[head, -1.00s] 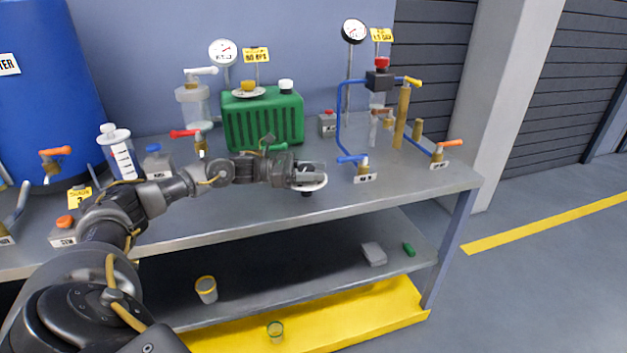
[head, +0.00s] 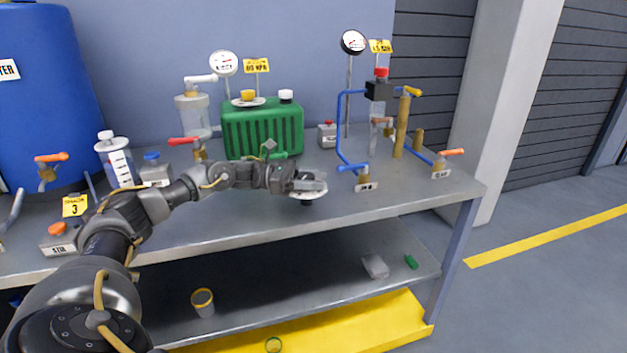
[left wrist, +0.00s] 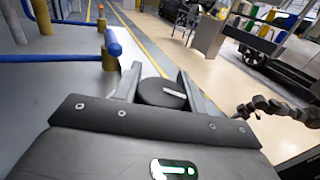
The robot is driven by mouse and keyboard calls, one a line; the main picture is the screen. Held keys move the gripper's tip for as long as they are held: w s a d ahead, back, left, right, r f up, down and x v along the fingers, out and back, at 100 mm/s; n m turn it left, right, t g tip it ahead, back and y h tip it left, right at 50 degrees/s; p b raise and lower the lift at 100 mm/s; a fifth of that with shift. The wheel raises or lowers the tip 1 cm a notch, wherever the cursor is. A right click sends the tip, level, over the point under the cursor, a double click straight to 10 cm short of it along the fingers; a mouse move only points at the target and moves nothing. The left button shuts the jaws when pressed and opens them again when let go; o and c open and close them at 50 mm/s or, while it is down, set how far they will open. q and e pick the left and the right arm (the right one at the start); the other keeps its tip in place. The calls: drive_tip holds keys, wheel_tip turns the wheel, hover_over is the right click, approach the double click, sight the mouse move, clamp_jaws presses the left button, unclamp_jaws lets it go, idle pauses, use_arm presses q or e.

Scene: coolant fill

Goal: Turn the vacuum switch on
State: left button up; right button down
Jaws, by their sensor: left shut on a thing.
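My left gripper (head: 312,181) is over the front part of the bench, right of the green radiator. It is shut on a dark round knob-like piece (left wrist: 163,93) with a white line on its face, seen between its fingers in the left wrist view. In the head view a white disc (head: 308,193) with a dark part below shows under the fingers. I cannot tell which part is the vacuum switch.
The green radiator (head: 262,130) stands behind my left gripper. Blue pipework (head: 341,125) with valves and a gauge (head: 354,41) is to the right. Bare bench top lies between gripper and pipework.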

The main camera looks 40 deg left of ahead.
use_arm(q)
drive_tip(key=o, duration=1)
drive_tip(key=shift+a, duration=0.2)
drive_tip(key=b+v, duration=0.1)
drive_tip(key=v, duration=0.5)
drive_tip(key=shift+s+a, duration=0.2)
drive_tip(key=shift+a, duration=0.1)
drive_tip(key=shift+s+a, duration=0.15)
use_arm(e)
drive_tip(key=shift+v, duration=1.2)
drive_tip(key=shift+w+d, duration=0.1)
drive_tip(key=shift+w, duration=0.05)
